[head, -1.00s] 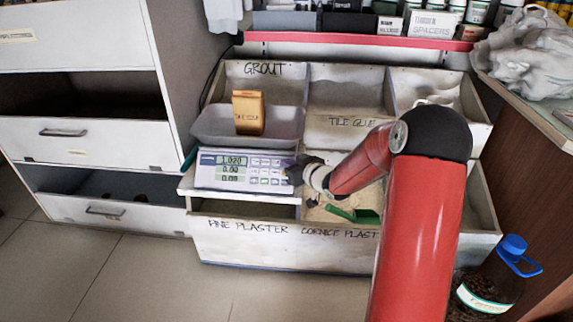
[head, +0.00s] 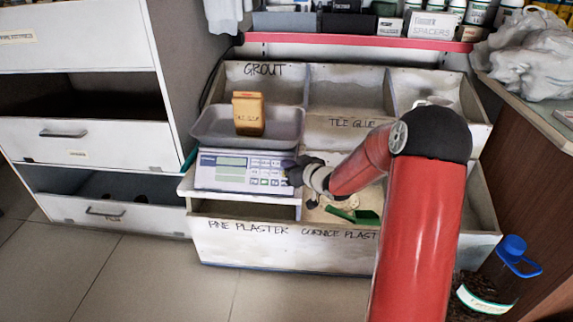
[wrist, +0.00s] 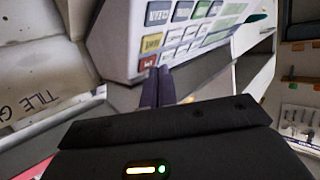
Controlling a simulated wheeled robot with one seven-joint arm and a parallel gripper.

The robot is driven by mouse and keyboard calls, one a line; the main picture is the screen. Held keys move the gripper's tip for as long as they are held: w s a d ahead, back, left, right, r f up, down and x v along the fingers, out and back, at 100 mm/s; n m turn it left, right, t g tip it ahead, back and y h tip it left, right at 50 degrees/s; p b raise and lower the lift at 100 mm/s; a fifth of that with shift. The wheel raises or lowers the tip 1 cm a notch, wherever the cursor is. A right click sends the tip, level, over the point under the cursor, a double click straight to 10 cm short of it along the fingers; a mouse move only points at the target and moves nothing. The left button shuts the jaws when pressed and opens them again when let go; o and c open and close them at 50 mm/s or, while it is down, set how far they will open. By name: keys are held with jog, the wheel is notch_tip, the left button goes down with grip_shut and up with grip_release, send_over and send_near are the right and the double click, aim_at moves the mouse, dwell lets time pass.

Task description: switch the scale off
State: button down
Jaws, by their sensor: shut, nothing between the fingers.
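The white scale (head: 205,182) sits on the bin unit, with a grey tray (head: 208,140) on top and a tan packet standing in the tray (head: 248,113). Its display (head: 231,168) is blank, with no digits lit. My gripper (head: 291,173) is at the right end of the scale's keypad (head: 266,170). In the wrist view its closed fingertips (wrist: 158,74) are close to the red key (wrist: 147,62) at the keypad's corner. I cannot tell whether they touch it. Nothing is held.
Bins labelled grout, tile glue and plaster surround the scale. A green scoop (head: 366,217) lies in the bin below my arm. A drawer cabinet (head: 90,143) stands at left. A counter with a plastic bag (head: 525,55) and a blue-capped jar (head: 490,285) are at right.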

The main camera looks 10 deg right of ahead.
jog(key=shift+s+a+r, duration=0.1)
jog(key=shift+s+r, duration=0.2)
jog(key=s+a+r+p, duration=0.1)
jog(key=s+r+p, duration=0.1)
jog(key=s+r, duration=0.2)
jog(key=shift+a+r+p, duration=0.15)
jog(key=shift+p, duration=0.25)
dwell(0.5)
